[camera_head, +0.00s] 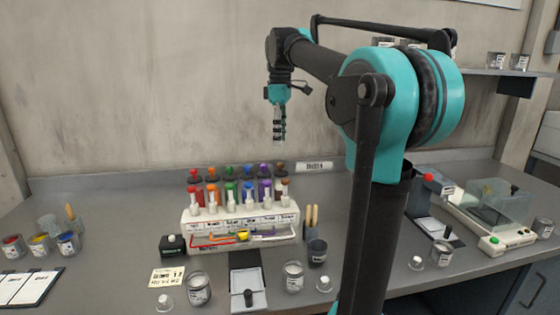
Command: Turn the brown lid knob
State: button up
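A row of small coloured knobs stands along the back of a white dispenser rack (240,234). The brown knob (280,167) is the rightmost, beside the purple one (263,171). My gripper (279,139) hangs pointing down above and behind the rack in the picture, close over the brown knob. A gap shows between its fingertips and the knob, and they do not seem to touch. The fingers are small and seen from the side, so their opening cannot be told. Nothing is seen held in the gripper.
Tins (198,289) and small white-topped items stand in front of the rack. Paint cups (67,243) and a clipboard (28,287) are at left. A scale with a clear cover (497,202) is at right.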

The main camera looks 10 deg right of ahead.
aim_at(280, 163)
notch_tip(280, 163, down, 8)
jog(key=shift+f, duration=0.25)
jog(key=shift+c, duration=0.4)
grip_shut()
